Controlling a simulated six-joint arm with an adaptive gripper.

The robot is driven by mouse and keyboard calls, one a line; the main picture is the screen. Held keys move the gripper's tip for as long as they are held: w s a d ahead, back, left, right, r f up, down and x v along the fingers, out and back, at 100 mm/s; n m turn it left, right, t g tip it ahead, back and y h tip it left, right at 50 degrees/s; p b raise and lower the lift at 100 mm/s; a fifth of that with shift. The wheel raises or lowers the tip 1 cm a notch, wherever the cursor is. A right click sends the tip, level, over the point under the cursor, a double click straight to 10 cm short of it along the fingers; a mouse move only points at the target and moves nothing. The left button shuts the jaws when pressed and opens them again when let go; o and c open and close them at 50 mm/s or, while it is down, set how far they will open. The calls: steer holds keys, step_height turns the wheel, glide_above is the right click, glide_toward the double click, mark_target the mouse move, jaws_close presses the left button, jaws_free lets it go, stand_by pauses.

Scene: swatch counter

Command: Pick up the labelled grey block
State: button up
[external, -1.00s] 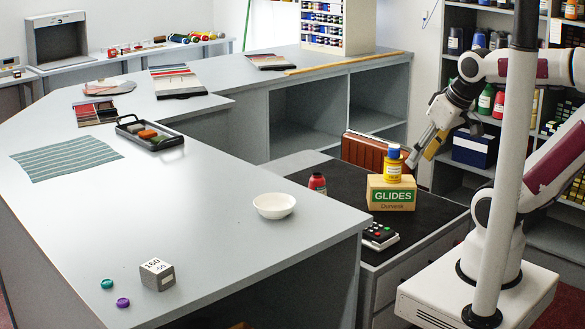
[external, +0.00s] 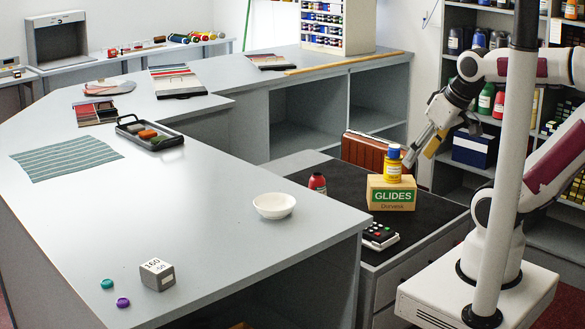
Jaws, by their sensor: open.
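The labelled grey block (external: 157,275) sits on the near part of the grey counter (external: 200,215), with dark print on its pale top face. My gripper (external: 415,158) is open and empty, far to the right of the block. It hangs in the air, tilted down to the left, beside a yellow bottle with a blue cap (external: 393,164). I cannot tell whether it touches the bottle. The white pole partly hides my arm.
A white bowl (external: 274,206) stands on the counter. The yellow bottle stands on a GLIDES box (external: 391,195). A black tray (external: 150,133) lies farther back. The counter's middle is clear.

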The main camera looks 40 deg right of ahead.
steer(key=w+a+r+n+t+y, duration=0.2)
steer(key=w+a+r+y, duration=0.15)
steer(key=w+a, duration=0.6)
steer(key=w+a+r+n+t+y, duration=0.15)
steer(key=w+a+r, duration=0.25)
steer(key=w+a, duration=0.55)
steer(key=w+a+t+y, duration=0.1)
steer(key=w+a, duration=0.3)
steer(key=a, duration=0.7)
steer(key=w+a+t+y, duration=0.1)
steer(key=w+a, duration=0.2)
steer(key=a, duration=0.7)
steer(key=m+t+h, duration=0.1)
steer(key=t+h, duration=0.1)
steer(key=t, duration=0.3)
glide_above(157, 275)
steer(key=w+d, duration=0.3)
steer(key=d, duration=0.1)
step_height(157, 275, down, 13)
steer(key=shift+t+h, duration=0.55)
steer(key=shift+h, duration=0.15)
steer(key=s+f, duration=0.3)
steer(key=s, duration=0.2)
steer(key=s+a+f, duration=0.1)
steer(key=s+f, duration=0.1)
steer(key=shift+s+f, duration=0.15)
steer(key=shift+f, duration=0.15)
steer(key=shift+s+f, duration=0.2)
steer(key=shift+s, duration=0.25)
steer(key=shift+w, duration=0.1)
